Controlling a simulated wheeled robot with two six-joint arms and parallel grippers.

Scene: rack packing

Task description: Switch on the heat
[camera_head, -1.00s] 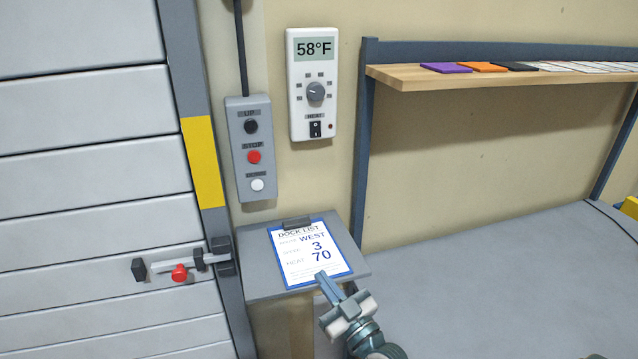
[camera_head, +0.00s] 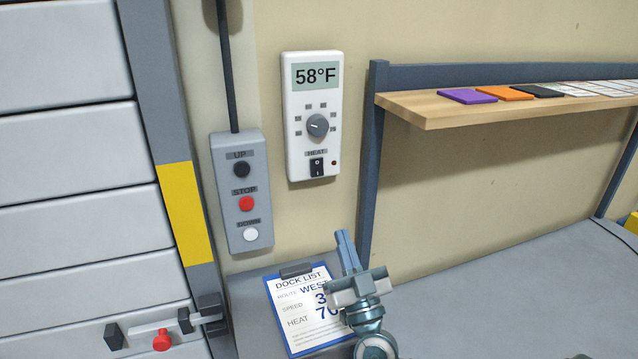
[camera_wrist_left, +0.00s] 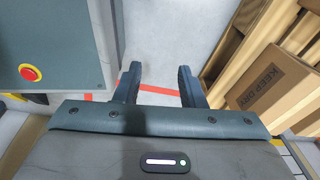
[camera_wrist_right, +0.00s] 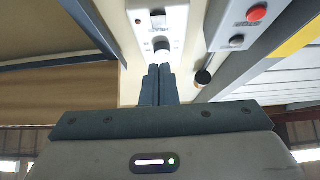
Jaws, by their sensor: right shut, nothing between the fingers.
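The white thermostat (camera_head: 312,90) hangs on the wall and its screen reads 58°F. Its round grey dial (camera_head: 318,125) sits in the middle. The thermostat also shows in the right wrist view (camera_wrist_right: 143,22). My right gripper (camera_head: 345,237) is shut and empty, below and slightly right of the thermostat, apart from it. My left gripper (camera_wrist_left: 158,82) is open and empty over the floor, away from the thermostat.
A grey UP/STOP/DOWN button box (camera_head: 255,180) is left of the thermostat. A clipboard (camera_head: 291,311) listing WEST and HEAT 70 lies below, partly hidden by my right gripper. A wooden shelf (camera_head: 440,109) juts out at right. Cardboard boxes (camera_wrist_left: 270,85) stand near my left gripper.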

